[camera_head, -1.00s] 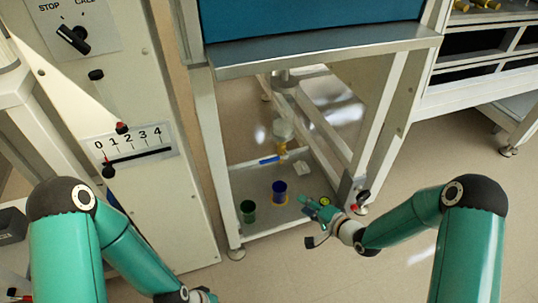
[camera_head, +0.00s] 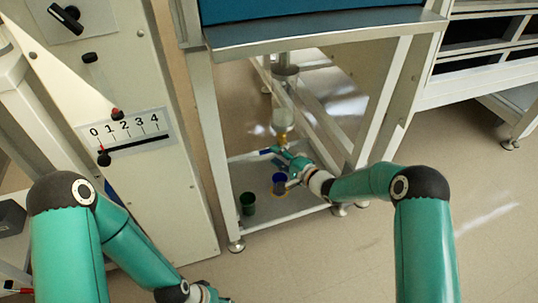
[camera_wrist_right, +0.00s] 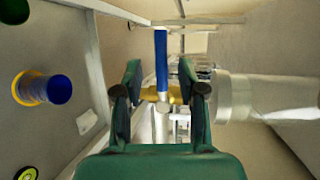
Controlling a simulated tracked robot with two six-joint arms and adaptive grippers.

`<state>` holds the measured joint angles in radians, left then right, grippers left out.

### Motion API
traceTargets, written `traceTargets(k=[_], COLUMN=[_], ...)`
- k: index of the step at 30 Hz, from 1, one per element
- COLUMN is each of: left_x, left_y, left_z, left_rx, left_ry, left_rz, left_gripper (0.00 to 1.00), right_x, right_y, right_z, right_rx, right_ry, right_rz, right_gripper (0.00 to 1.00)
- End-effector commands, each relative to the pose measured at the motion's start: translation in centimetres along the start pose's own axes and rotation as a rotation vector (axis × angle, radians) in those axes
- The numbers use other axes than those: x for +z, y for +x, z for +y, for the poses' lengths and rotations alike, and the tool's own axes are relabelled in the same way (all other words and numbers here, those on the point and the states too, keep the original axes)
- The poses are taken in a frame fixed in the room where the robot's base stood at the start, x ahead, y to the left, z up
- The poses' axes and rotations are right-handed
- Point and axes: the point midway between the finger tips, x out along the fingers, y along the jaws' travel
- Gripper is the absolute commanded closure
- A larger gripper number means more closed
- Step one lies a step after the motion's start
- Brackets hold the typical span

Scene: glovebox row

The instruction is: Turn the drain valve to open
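The drain valve has a brass-yellow body (camera_head: 283,140) under a clear vessel (camera_head: 283,119), below the glovebox. Its blue lever (camera_head: 266,151) points left in the head view. In the right wrist view the lever (camera_wrist_right: 161,62) stands upright in the picture between my fingers, with the yellow body (camera_wrist_right: 173,94) behind. My right gripper (camera_head: 284,153) is at the valve; in the wrist view its two fingers (camera_wrist_right: 160,72) are apart, with a gap on each side of the lever. My left arm is at the lower left; its fingers are out of view.
White frame posts (camera_head: 384,98) flank the opening. A panel with a 0–4 scale (camera_head: 125,130) stands at the left. Open floor lies at the right.

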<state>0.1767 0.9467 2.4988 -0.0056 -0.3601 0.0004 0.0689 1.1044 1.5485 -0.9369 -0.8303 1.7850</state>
Motion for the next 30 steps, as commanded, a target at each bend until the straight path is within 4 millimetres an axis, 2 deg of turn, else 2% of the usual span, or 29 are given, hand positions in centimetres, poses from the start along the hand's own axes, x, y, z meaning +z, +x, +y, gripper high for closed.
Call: traceTargets(k=[3,8,20,27,30], left_x=[0.0,0.0,0.0,0.0,0.0], left_y=[0.8,1.2,1.3,1.3,1.3], left_z=[-0.3,-0.4,-0.5,-0.5,-0.5], left_rx=[0.0,0.0,0.0,0.0,0.0], left_ry=[0.0,0.0,0.0,0.0,0.0], left_rz=[0.0,0.0,0.0,0.0,0.0], left_gripper=[0.6,0.6,0.6,0.6,0.6], right_x=[0.1,0.0,-0.1,-0.1,-0.1], right_y=[2.1,3.7,4.2,4.2,4.2], right_z=[0.2,0.1,0.0,0.0,0.0], right_rx=[-0.002,-0.001,0.0,0.0,0.0], right_ry=[-0.002,0.0,0.001,0.001,0.001], right_rz=[-0.001,-0.001,0.002,0.002,0.002], right_gripper=[0.6,0.6,0.6,1.0,1.0])
